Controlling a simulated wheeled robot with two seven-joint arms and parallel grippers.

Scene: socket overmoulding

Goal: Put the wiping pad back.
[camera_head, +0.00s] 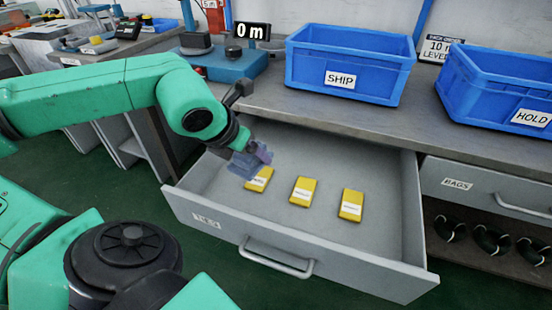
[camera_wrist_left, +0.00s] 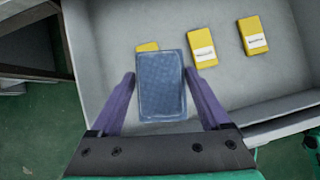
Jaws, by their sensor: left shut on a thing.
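The wiping pad is a blue, finely patterned rectangle (camera_wrist_left: 161,85) between the purple fingers of my left gripper (camera_wrist_left: 162,105). In the head view the left gripper (camera_head: 250,158) is shut on the pad (camera_head: 241,167), over the left part of an open grey drawer (camera_head: 300,239). The pad partly covers a yellow labelled block (camera_head: 262,181) in the drawer; the gap between pad and block is hard to judge. My right gripper is not in view.
Two more yellow labelled blocks (camera_head: 303,191) (camera_head: 350,206) lie in the drawer, with bare floor around them. Blue bins marked SHIP (camera_head: 345,52) and HOLD (camera_head: 490,80) stand on the bench above.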

